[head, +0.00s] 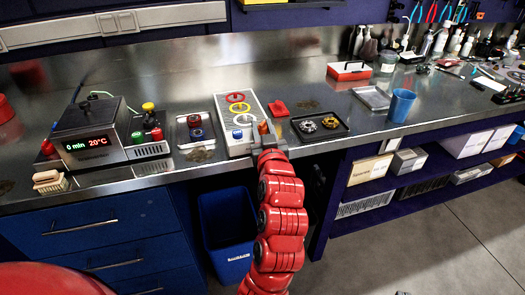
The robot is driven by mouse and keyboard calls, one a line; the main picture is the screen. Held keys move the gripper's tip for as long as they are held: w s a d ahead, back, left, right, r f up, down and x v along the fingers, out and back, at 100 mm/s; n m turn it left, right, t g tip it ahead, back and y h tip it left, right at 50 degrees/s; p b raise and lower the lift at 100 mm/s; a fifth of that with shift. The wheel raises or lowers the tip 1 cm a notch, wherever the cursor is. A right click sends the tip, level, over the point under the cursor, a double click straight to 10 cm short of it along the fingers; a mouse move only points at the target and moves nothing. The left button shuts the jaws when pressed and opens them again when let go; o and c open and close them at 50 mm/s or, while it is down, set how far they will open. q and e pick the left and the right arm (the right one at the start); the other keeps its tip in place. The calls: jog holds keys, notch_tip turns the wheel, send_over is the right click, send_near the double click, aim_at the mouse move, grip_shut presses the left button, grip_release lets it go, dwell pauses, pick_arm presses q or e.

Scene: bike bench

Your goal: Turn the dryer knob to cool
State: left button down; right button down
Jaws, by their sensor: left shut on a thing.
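My left gripper (265,138) is over the front right corner of a pale panel (221,107) on the steel bench. It is shut on an orange knob (263,128), which shows just past the fingers; the fingers hide part of it, and its pointer cannot be read. I cannot tell for sure that this panel is the dryer. My right gripper is not in view.
A grey machine (85,125) at left displays 0 min and 20°C. A tray (182,142) with a stacked part is left of the panel; a red dish (278,108) and a black tray (344,128) are right. A blue bin (228,230) stands below.

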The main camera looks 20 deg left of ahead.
pick_arm(q)
jog(key=n+g+y+b, duration=0.1)
jog(key=y+b, duration=0.1)
jog(key=b, duration=0.1)
jog(key=n+g+y+b, duration=0.2)
jog(key=b, duration=0.1)
jog(key=n+g+y+b, duration=0.2)
jog(key=b, duration=0.2)
jog(key=shift+f, duration=0.35)
jog(key=shift+r+n+g+y+b, duration=0.2)
jog(key=shift+n+g+y+b, duration=0.25)
jog(key=shift+n+g+y, duration=0.75)
jog(key=shift+n+g, duration=0.3)
jog(key=shift+g, duration=0.6)
jog(key=shift+r+n+g, duration=0.1)
jog(key=shift+n+g, duration=0.2)
jog(key=c, duration=0.9)
grip_release()
jog(key=shift+o, duration=0.2)
